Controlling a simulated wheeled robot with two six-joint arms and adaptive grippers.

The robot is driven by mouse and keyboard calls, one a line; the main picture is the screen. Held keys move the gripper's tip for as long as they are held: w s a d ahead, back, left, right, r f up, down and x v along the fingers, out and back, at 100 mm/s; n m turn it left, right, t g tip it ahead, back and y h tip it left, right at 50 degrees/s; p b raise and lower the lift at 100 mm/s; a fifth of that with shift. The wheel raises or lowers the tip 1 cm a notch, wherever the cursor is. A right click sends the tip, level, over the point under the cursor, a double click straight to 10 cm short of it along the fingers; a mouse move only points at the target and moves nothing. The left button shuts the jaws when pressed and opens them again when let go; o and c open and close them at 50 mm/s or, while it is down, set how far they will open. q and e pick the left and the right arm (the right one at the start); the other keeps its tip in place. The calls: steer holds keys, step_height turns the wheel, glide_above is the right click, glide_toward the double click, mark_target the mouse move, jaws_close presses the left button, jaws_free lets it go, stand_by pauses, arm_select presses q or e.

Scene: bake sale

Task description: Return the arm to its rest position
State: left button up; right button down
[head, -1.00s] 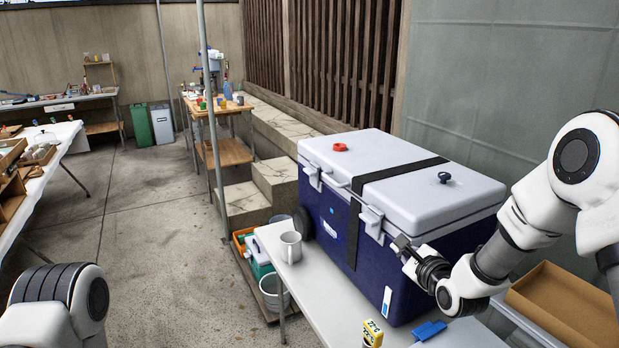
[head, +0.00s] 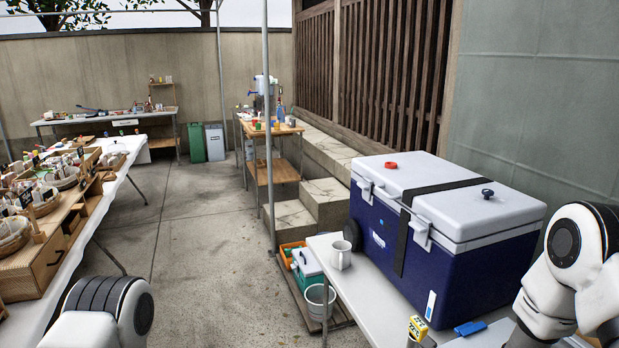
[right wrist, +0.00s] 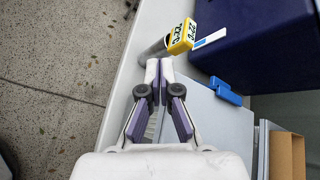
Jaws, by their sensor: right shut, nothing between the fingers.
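My right arm (head: 548,305) is folded low at the right edge of the head view, and its gripper is out of that view. In the right wrist view my right gripper (right wrist: 158,66) is shut and empty, above the edge of the white table. A yellow thermometer (right wrist: 183,36) and a blue clip-like piece (right wrist: 226,91) lie ahead of and to the right of its fingertips. In the head view part of my left arm (head: 110,310) shows at the lower left; its gripper is not in view.
Open concrete floor (head: 200,250) lies to the left.

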steer(key=s+a+f+n+g, duration=0.2)
steer(key=s+f+n+g, duration=0.5)
steer(key=s+f, duration=1.1)
steer(key=s+n+g+h, duration=0.1)
steer(key=s+n+g, duration=0.3)
steer(key=s+n, duration=1.3)
steer(key=shift+d+r+n+g+h, duration=0.15)
steer(key=shift+r+n+g+h, duration=0.2)
steer(key=shift+n, duration=0.25)
steer(key=shift+s, duration=0.1)
